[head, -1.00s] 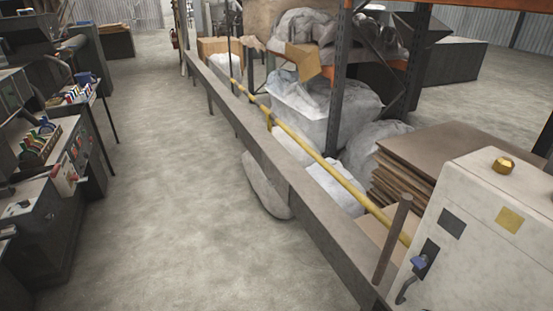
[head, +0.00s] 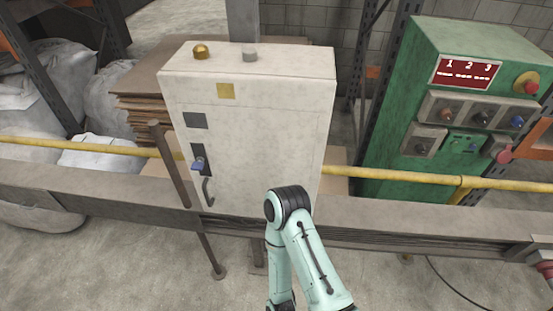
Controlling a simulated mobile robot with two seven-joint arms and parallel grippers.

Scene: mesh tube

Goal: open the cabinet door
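The cabinet (head: 290,125) is a white box with a worn front, in the middle of the head view. Its door (head: 255,145) looks closed, flush with the frame. On the door's left side are a blue latch knob (head: 198,164) on a dark plate and, below it, a dark curved handle (head: 208,192). One of my arms, pale green with a black joint, stands in front of the cabinet's lower right part. No gripper of mine can be seen, and nothing of mine visibly touches the handle.
A long grey rail (head: 400,215) and a yellow pipe (head: 390,176) run across at cabinet level. A brown post (head: 170,165) stands just left of the handle. A green control box (head: 430,120) stands at the right. White sacks (head: 50,75) and stacked boards (head: 140,95) are at the left.

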